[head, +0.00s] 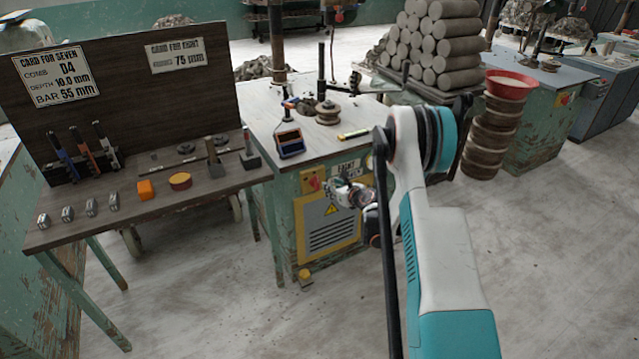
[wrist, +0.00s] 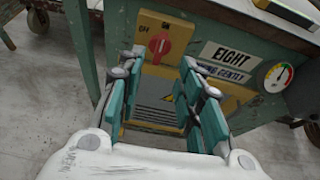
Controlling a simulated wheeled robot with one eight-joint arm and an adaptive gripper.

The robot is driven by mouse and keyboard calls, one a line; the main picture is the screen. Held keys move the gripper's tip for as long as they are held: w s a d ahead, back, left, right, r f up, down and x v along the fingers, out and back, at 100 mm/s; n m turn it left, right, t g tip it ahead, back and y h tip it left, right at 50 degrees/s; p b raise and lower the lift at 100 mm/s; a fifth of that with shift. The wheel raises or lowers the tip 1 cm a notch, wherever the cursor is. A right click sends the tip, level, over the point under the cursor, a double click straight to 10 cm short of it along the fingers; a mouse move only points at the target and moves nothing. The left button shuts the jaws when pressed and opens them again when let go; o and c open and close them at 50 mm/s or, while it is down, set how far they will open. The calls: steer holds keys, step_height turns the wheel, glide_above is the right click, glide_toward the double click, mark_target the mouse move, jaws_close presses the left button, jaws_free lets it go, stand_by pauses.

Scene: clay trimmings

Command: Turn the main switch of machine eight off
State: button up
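Machine eight is the worn green bench (head: 365,235) in the middle of the head view. Its "EIGHT" label (wrist: 230,56) shows in the wrist view. The main switch is a red rotary knob (wrist: 158,47) on a yellow plate (wrist: 177,30), left of that label; it also shows in the head view (head: 314,184). Small letters, seemingly "OFF", stand at the plate's upper left; the knob's exact setting is hard to read. My gripper (wrist: 163,78) is open and empty, its teal fingers apart, with the knob beyond the gap between them. It also shows in the head view (head: 343,190).
A round gauge (wrist: 278,77) sits right of the label. A wooden table (head: 215,180) with cards and tools stands at the left. A yellow pedal-like block (head: 305,277) is on the floor.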

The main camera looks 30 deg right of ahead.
mark_target(318, 181)
steer(key=b+x, duration=0.1)
steer(key=x, duration=0.3)
steer(key=b+x, duration=0.2)
steer(key=x, duration=0.3)
steer(key=b+x, duration=0.1)
steer(key=x, duration=0.3)
steer(key=shift+w+d+f, duration=0.15)
steer(key=shift+w+f, duration=0.1)
steer(key=shift+f, duration=0.2)
jaws_close()
